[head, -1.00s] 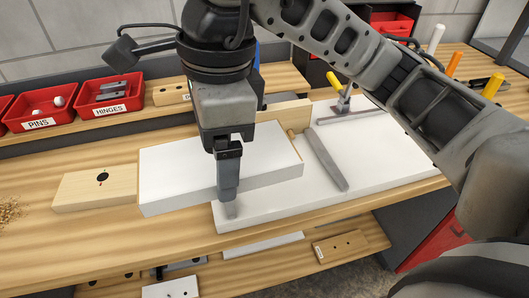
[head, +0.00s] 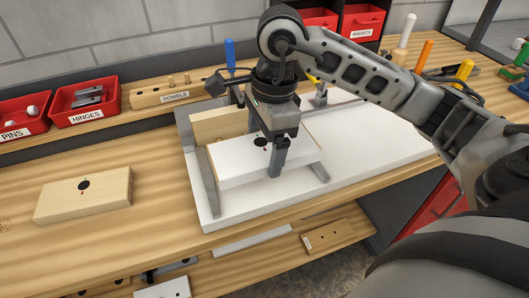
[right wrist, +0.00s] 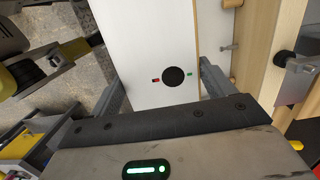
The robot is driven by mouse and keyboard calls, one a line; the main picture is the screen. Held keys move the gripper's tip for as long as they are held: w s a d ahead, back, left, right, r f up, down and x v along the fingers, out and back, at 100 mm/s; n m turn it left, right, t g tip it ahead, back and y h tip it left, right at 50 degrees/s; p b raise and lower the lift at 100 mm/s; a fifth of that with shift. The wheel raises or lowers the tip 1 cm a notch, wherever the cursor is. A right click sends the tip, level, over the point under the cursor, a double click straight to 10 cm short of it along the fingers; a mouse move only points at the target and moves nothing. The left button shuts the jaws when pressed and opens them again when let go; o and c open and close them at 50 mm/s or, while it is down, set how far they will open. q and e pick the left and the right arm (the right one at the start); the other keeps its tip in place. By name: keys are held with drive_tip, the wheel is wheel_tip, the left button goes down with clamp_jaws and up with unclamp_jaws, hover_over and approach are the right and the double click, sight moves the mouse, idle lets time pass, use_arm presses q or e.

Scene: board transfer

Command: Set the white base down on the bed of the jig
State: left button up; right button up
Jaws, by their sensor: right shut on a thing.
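My right gripper (head: 278,160) is shut on the white base (head: 236,163), one finger in front of its near side. The base is a flat white block with a dark round hole and small red and green marks, clearer in the right wrist view (right wrist: 143,45). It is over the white bed of the jig (head: 375,140), between a left grey rail (head: 211,188) and a right grey rail (head: 318,165). I cannot tell whether its underside touches the bed. My left gripper is not in view.
A pale wooden block (head: 220,126) stands behind the base. Another wooden block with a dark hole (head: 85,205) lies on the bench at left. Red bins of hinges (head: 85,112) and a dowel rack (head: 170,95) line the back. The bed's right part is mostly clear.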

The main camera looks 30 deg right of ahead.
sight(266, 146)
wheel_tip(266, 146, down, 3)
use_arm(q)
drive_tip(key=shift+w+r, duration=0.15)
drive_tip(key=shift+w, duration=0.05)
use_arm(e)
drive_tip(key=shift+f+b, duration=0.5)
drive_tip(key=shift+b, duration=0.1)
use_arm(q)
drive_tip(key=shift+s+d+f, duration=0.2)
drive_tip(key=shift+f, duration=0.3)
use_arm(e)
drive_tip(key=shift+f, duration=0.15)
drive_tip(key=o, duration=1.1)
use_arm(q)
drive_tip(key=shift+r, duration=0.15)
